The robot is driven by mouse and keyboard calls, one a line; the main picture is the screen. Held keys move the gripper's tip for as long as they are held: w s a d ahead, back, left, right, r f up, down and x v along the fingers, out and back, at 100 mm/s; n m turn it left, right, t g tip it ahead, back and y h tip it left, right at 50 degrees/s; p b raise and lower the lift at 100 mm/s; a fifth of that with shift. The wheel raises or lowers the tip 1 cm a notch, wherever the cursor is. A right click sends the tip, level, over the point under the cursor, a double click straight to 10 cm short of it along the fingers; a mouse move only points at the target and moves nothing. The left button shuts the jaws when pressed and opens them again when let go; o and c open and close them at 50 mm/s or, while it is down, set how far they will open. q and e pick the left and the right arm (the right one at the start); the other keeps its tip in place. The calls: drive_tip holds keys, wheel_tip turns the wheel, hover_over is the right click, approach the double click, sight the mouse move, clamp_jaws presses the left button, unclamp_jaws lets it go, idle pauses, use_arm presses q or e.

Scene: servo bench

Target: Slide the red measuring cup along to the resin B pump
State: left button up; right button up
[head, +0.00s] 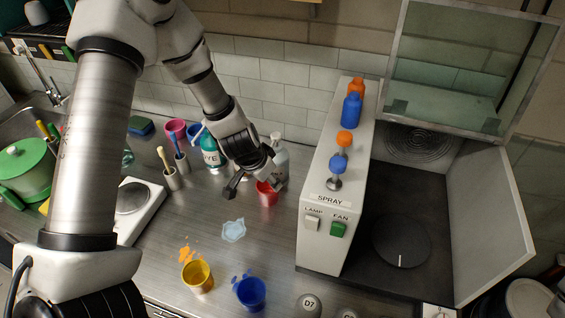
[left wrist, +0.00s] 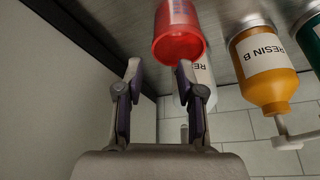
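The red measuring cup (head: 267,194) stands on the steel bench, left of the white spray booth. It also shows in the left wrist view (left wrist: 178,38), ahead of the fingertips and off to the right. My left gripper (head: 252,192) is beside the cup, on its left in the head view. In the left wrist view its fingers (left wrist: 159,74) are apart with nothing between them. The resin B bottle (left wrist: 265,65), orange with a white label and pump spout, is at the right there; in the head view I cannot make it out behind my gripper. My right gripper is not in view.
A white resin bottle (head: 281,160) stands behind the cup. A teal dye bottle (head: 210,155) stands left of my gripper. The spray booth wall (head: 330,220) bounds the right. Yellow (head: 198,277) and blue (head: 250,293) cups and a pale spill (head: 233,230) are nearer.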

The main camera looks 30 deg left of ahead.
sight(273, 195)
use_arm(q)
drive_tip(key=f+b, duration=0.5)
drive_tip(key=shift+w+d+f, duration=0.25)
drive_tip(key=shift+f, duration=0.25)
drive_tip(key=shift+w+f, duration=0.15)
drive_tip(key=shift+w, duration=0.2)
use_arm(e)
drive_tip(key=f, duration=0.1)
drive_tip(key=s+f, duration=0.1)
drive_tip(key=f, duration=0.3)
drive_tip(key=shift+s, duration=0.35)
use_arm(q)
drive_tip(key=shift+s, duration=0.1)
clamp_jaws()
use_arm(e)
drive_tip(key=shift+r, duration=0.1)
